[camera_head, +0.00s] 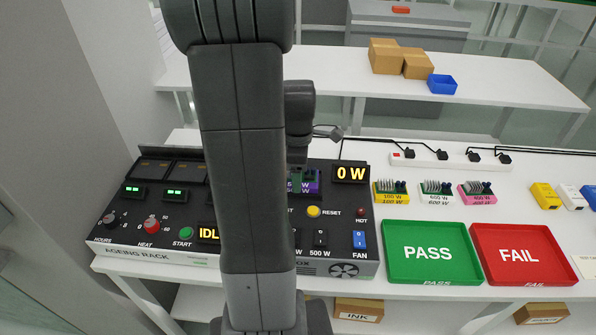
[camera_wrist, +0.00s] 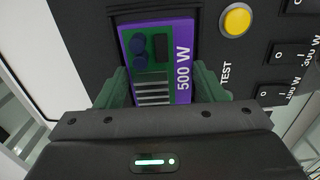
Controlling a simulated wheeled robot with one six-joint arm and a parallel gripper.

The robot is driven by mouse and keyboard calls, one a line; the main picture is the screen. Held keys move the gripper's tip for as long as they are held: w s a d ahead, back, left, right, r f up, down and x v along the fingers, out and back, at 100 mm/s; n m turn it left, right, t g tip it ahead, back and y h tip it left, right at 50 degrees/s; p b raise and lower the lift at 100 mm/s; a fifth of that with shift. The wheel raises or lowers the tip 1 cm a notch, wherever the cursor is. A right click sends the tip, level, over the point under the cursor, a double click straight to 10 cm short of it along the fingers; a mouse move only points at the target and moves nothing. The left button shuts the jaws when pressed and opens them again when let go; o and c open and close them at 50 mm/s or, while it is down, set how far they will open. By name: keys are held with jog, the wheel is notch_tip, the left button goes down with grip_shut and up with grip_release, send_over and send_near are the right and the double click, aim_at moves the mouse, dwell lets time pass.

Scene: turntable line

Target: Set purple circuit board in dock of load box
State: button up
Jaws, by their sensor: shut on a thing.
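The purple circuit board (camera_wrist: 184,62), marked 500 W, has a green top with dark parts and pale fins. My gripper (camera_wrist: 160,84) is shut on it, with a green finger at each side. In the head view, part of the purple board (camera_head: 314,187) shows beside my arm, on the load box (camera_head: 340,220). The box's display (camera_head: 351,173) reads 0 W. My arm hides much of the box's left part.
The ageing rack (camera_head: 130,220) stands left of the load box. Yellow, white and pink boards (camera_head: 477,197) stand to the right, behind the green PASS tray (camera_head: 430,265) and red FAIL tray (camera_head: 520,268). A yellow button (camera_wrist: 235,20) and switches are close to the gripper.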

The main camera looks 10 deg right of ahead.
jog(key=o, duration=1.2)
jog(key=shift+r, duration=0.1)
notch_tip(320, 180, up, 14)
jog(key=shift+f, duration=0.3)
notch_tip(320, 180, down, 14)
jog(key=shift+r, duration=0.35)
